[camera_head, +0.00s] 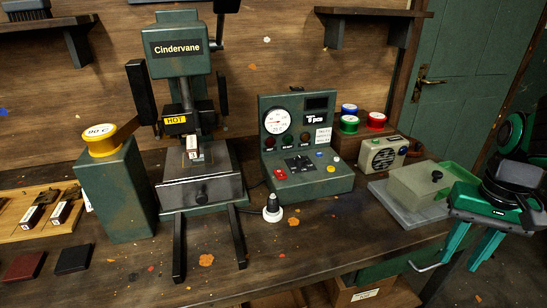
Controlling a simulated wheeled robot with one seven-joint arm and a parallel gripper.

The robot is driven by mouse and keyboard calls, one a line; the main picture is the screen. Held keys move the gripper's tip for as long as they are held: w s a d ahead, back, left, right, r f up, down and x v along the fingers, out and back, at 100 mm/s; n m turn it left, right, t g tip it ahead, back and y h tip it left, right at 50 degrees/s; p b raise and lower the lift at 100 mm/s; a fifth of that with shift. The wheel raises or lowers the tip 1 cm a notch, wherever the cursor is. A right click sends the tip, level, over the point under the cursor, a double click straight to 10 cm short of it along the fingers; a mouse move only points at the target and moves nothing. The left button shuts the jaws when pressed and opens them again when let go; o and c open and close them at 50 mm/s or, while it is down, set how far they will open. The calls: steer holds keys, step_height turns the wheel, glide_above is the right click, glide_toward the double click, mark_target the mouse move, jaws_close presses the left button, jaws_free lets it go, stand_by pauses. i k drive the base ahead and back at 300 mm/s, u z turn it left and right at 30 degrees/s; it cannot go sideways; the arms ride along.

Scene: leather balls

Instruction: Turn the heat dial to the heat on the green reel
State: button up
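The green reel (349,125) stands on a wooden box behind the control box, its top label not readable from here. The green control box (312,185) carries a round white gauge (277,121), a dark display, several coloured buttons and a black plate with small dark controls (299,163). I cannot tell which of these is the heat dial. My gripper (462,266) is at the far right, apart from the control box; its two green fingers are spread, with nothing seen between them.
A radio-like box (384,154) and a green block on a grey slab (416,190) lie between control box and gripper. The Cindervane press (199,185) stands left, beside a yellow reel (100,142) on a post.

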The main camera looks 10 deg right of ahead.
mark_target(300, 161)
steer(key=u, duration=1.5)
steer(key=k, duration=0.85)
steer(key=z, duration=0.65)
steer(key=i, duration=1)
